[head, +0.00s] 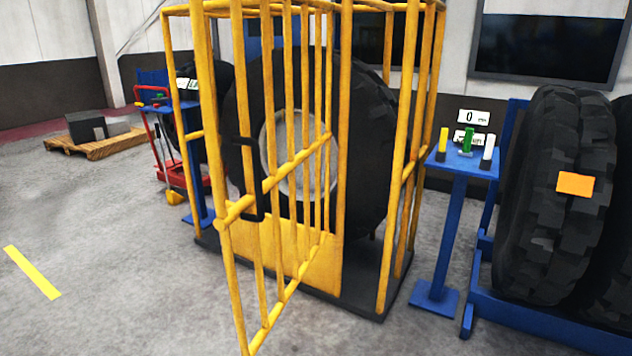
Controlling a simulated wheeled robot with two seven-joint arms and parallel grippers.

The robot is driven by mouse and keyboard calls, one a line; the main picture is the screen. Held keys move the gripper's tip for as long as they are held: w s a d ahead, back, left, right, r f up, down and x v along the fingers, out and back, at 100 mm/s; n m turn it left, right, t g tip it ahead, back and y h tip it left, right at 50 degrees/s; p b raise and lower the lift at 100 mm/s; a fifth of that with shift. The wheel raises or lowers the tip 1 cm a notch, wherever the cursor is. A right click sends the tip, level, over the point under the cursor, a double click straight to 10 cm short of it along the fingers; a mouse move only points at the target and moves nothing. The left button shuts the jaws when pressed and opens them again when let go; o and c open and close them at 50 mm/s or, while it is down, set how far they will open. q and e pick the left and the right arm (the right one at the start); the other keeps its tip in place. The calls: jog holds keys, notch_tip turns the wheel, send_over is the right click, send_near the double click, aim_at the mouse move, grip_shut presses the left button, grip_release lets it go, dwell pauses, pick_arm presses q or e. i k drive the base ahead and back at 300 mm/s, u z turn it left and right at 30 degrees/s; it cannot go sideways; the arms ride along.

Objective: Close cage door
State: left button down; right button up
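The yellow barred cage door (268,187) stands open and swung out toward me. Its free edge is at the left and nearest to me, and its hinge side is near the cage's front post at the right. A black handle (250,180) sits on the door near the free edge. The yellow cage (410,160) stands on a dark base and holds a large black tyre (372,130) with a pale rim, partly hidden by the bars. Neither of my grippers shows in the head view.
A blue stand (462,160) with yellow, green and white pieces on top is right of the cage. Large tyres (556,220) sit on a blue rack at the right. A wooden pallet (100,146) lies at the back left. The floor at the left is clear.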

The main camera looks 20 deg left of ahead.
aim_at(255, 188)
jog(key=u, duration=0.1)
jog(key=i, duration=0.8)
jog(key=u, duration=0.6)
